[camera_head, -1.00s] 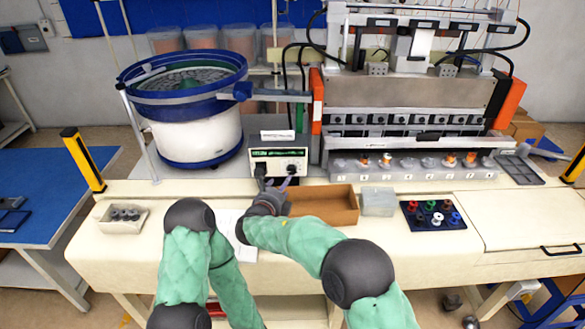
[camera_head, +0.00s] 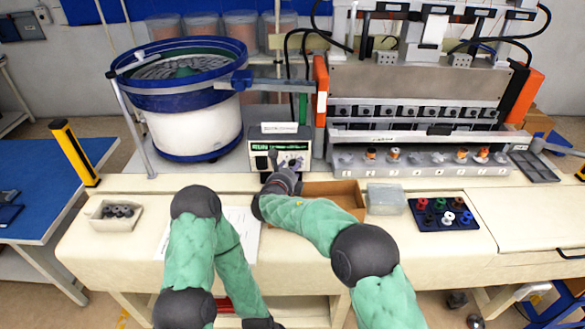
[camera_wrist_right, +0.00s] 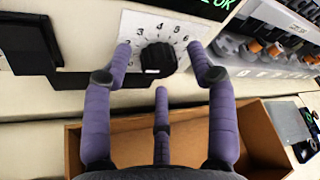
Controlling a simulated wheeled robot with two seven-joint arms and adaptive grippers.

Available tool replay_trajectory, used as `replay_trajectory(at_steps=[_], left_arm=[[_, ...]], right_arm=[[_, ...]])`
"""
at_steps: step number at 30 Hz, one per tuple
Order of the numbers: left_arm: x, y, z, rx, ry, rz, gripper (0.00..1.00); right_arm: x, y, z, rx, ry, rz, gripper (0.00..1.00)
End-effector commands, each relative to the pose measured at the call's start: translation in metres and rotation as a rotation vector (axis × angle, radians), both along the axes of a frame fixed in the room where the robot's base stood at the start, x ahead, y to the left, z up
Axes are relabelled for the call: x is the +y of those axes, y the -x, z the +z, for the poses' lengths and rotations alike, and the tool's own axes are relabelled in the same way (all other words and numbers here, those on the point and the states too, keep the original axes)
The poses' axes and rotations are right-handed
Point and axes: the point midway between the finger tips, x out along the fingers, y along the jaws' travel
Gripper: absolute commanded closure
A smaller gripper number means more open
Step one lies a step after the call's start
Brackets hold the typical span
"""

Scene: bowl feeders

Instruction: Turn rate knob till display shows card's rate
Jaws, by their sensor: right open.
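The feeder controller (camera_head: 294,150) stands below the bowl feeder, with a small white card (camera_head: 280,128) on top; the card's writing is too small to read. The black rate knob (camera_wrist_right: 157,58) sits on a white dial with printed numbers. My right gripper (camera_head: 283,163) is at the panel; in the wrist view its purple fingers (camera_wrist_right: 160,49) are open, one on either side of the knob. My left gripper is out of view.
A brown open box (camera_head: 335,188) lies under my right gripper. A black block (camera_wrist_right: 32,45) juts from the panel left of the dial. A clear box (camera_head: 386,199) and a dark spool tray (camera_head: 440,214) stand to the right. A white sheet (camera_head: 243,228) lies by my left arm.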

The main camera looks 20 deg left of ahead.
Motion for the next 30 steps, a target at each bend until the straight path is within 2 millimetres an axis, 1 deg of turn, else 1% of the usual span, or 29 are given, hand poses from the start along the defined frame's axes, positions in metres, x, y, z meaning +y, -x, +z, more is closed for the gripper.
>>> replay_trajectory(at_steps=[2, 3, 5, 6, 8, 9, 30], left_arm=[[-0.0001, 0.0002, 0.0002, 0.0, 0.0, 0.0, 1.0], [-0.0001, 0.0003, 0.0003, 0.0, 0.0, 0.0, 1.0], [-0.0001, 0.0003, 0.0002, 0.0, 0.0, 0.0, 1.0], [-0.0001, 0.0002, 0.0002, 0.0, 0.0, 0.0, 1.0], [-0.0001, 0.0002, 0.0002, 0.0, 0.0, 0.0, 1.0], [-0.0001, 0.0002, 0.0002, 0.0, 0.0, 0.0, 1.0], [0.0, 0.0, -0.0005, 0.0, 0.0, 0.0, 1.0]], right_arm=[[0.0001, 0.0, 0.0004, 0.0, 0.0, 0.0, 0.42], [0.0, 0.0, 0.0004, 0.0, 0.0, 0.0, 0.45], [0.0, 0.0001, 0.0004, 0.0, 0.0, 0.0, 0.62], [0.0, 0.0001, 0.0003, 0.0, 0.0, 0.0, 0.73], [-0.0001, 0.0001, 0.0003, 0.0, 0.0, 0.0, 0.9], [-0.0002, 0.0, 0.0003, 0.0, 0.0, 0.0, 0.96], [-0.0021, -0.0005, -0.0004, 0.006, -0.018, -0.005, 0.96]])
